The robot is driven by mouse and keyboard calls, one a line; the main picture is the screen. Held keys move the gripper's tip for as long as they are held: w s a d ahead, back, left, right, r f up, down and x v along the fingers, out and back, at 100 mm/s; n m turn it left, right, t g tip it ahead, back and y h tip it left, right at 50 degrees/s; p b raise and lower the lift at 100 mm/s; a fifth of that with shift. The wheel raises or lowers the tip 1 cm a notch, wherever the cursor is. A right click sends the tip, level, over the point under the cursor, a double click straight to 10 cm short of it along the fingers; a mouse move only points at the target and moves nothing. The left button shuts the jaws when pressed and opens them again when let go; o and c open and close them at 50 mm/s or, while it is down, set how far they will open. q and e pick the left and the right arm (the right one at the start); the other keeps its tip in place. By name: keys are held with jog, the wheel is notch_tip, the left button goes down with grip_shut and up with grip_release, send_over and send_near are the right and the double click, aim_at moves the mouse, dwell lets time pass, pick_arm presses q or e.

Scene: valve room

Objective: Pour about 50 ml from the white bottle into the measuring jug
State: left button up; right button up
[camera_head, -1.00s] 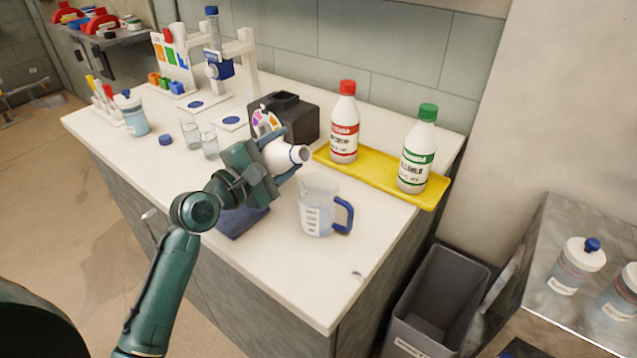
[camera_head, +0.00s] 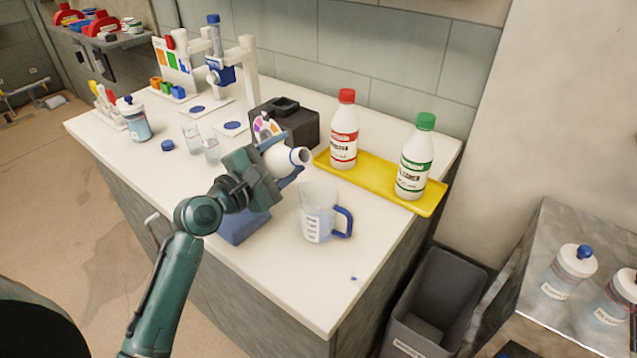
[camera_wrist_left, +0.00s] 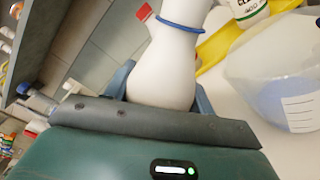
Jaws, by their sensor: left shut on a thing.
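The white bottle (camera_head: 279,158) is uncapped and tilted, its open mouth pointing right, above and left of the jug. My left gripper (camera_head: 278,168) is shut on it. In the left wrist view the bottle (camera_wrist_left: 168,62) shows a blue ring at its neck, between my left gripper's fingers (camera_wrist_left: 165,88). The clear measuring jug (camera_head: 312,200), with a blue handle and white scale label, stands upright on the white counter and holds some bluish liquid. It also shows in the left wrist view (camera_wrist_left: 285,75). No stream shows at the bottle mouth. My right gripper is not in view.
A yellow tray (camera_head: 372,186) behind the jug carries a red-capped bottle (camera_head: 344,135) and a green-capped bottle (camera_head: 415,160). A black box (camera_head: 296,122) stands behind the held bottle. A loose blue cap (camera_head: 167,145) lies on the counter (camera_head: 290,290), whose front right is mostly clear.

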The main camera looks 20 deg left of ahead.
aim_at(276, 153)
pick_arm(q)
jog(key=shift+d+r+n+p, duration=0.1)
jog(key=shift+r+n+p, duration=0.2)
jog(key=shift+r+p, duration=0.4)
jog(key=shift+s+d+r+n+p, duration=0.15)
jog(key=shift+d+r+n+p, duration=0.35)
jog(key=shift+p, duration=0.65)
jog(key=shift+a+r+n+p, duration=0.1)
jog(key=shift+r+n+p, duration=0.05)
jog(key=shift+n+p, duration=0.85)
jog(key=shift+r+n+p, duration=0.15)
jog(key=shift+n+p, duration=0.15)
jog(key=shift+p, duration=0.45)
jog(key=shift+a+n, duration=0.35)
jog(key=shift+n, duration=0.85)
jog(key=shift+w+a+n, duration=0.15)
jog(key=shift+w+n, duration=0.05)
jog(key=shift+n, duration=0.9)
jog(key=shift+a+n, duration=0.2)
jog(key=shift+n, duration=1)
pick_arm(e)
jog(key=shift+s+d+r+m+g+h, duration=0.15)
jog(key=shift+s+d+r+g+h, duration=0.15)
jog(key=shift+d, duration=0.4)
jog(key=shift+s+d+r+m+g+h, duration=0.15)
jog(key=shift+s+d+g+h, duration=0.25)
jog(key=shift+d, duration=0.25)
